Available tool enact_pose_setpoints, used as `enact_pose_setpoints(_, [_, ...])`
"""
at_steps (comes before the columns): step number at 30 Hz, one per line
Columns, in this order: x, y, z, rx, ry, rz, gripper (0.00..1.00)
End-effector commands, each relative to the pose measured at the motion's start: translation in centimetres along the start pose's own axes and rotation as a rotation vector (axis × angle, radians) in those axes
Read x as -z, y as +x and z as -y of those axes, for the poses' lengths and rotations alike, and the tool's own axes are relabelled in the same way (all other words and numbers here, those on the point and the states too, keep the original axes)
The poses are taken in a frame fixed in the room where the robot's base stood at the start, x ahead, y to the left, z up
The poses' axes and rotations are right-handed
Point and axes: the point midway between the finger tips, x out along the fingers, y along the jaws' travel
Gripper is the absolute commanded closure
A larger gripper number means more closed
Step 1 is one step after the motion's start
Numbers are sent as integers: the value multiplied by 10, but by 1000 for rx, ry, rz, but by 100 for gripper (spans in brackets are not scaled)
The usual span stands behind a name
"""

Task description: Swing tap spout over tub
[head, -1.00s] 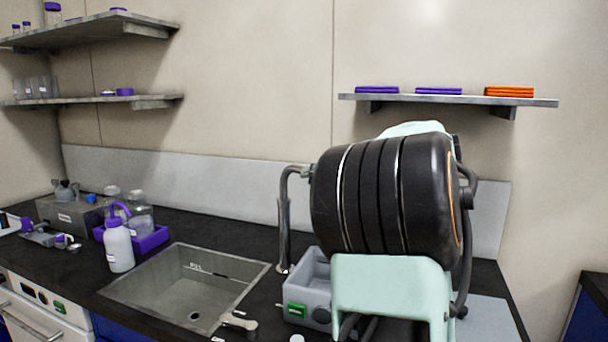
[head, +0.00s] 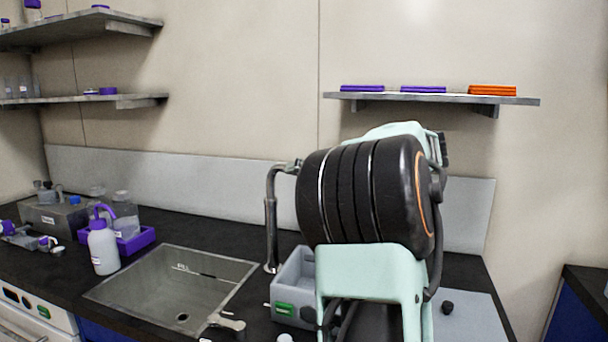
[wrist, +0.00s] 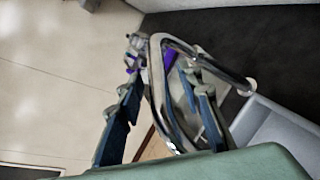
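The tap spout (head: 271,225) is a grey metal pipe rising behind the sink and bending right at its top, where my arm hides the rest. In the wrist view the bent pipe (wrist: 157,85) runs between the two dark blue fingers of my gripper (wrist: 165,105). The fingers stand apart; I cannot tell whether either touches the pipe. A sunken metal basin (head: 215,266) with a marked line inside lies left of the pipe. A grey open-topped box (head: 290,270) with a green label stands right of the pipe. I cannot tell which is the tub.
A tap lever (head: 228,322) sits at the basin's front right corner. A white bottle with a purple cap (head: 103,248) and a purple tray (head: 145,238) stand left of the basin. A wall shelf (head: 430,98) is above my arm. The black counter behind the basin is clear.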

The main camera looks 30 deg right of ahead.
Motion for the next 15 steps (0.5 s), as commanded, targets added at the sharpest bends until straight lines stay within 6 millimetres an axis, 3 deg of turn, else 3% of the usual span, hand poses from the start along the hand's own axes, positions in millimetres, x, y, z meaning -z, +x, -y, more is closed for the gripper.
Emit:
enact_pose_setpoints(8, [0, -9, 0, 0, 0, 1, 67])
enact_pose_setpoints(15, [-1, -55, 1, 3, 0, 4, 67])
